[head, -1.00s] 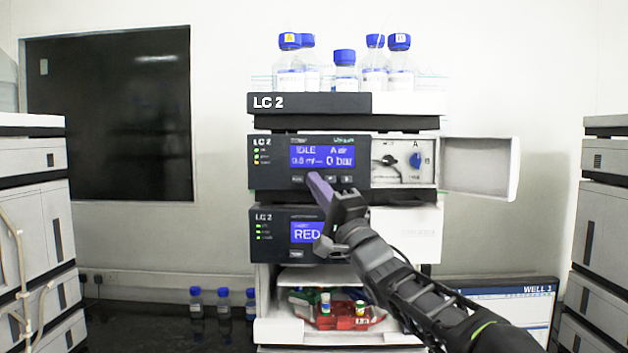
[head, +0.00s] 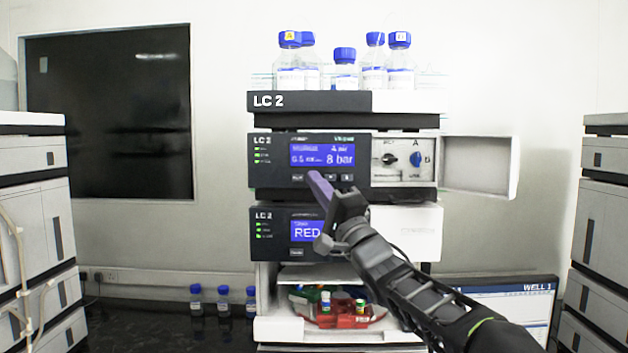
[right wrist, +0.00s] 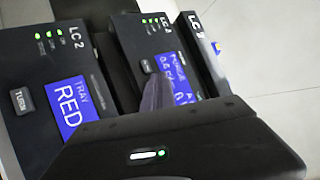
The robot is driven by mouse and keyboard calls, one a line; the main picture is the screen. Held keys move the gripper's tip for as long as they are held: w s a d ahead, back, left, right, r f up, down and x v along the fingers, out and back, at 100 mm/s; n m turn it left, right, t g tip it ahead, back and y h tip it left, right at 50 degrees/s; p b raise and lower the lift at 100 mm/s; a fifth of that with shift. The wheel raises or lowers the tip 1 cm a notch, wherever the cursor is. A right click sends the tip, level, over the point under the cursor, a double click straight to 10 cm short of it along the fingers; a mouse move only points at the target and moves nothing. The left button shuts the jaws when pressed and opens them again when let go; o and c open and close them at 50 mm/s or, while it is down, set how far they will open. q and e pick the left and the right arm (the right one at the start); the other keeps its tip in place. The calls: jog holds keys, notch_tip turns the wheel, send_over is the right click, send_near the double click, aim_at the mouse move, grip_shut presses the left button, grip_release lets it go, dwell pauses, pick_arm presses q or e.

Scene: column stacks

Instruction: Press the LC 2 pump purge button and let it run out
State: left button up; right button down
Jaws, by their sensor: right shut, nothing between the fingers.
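The LC 2 pump module (head: 277,170) has a blue display (head: 322,156) reading 8 bar; its first line is blurred in the head view. In the right wrist view the pump display (right wrist: 181,82) appears to read PURGE. A row of small dark buttons runs below the display; one button (head: 297,178) shows left of my finger, and others show to its right. My right gripper (head: 316,183) is shut and empty, with its tip at this row, covering part of it. I cannot tell whether the tip touches a button. My left gripper is not in view.
Below the pump, a tray module (head: 275,235) reads RED. Blue-capped bottles (head: 345,72) stand on top of the stack. An open white door (head: 477,166) sticks out right of the pump's valve panel (head: 402,160). Other stacks stand at far left (head: 30,215) and far right (head: 605,220).

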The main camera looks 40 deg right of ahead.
jog(key=shift+s+a+b, duration=0.3)
jog(key=shift+s+a, duration=0.1)
jog(key=shift+s, duration=0.15)
jog(key=shift+f, duration=0.1)
jog(key=s+a+b, duration=0.1)
jog(key=s, duration=0.1)
jog(key=s+a+b, duration=0.2)
dwell(0.4)
dwell(0.6)
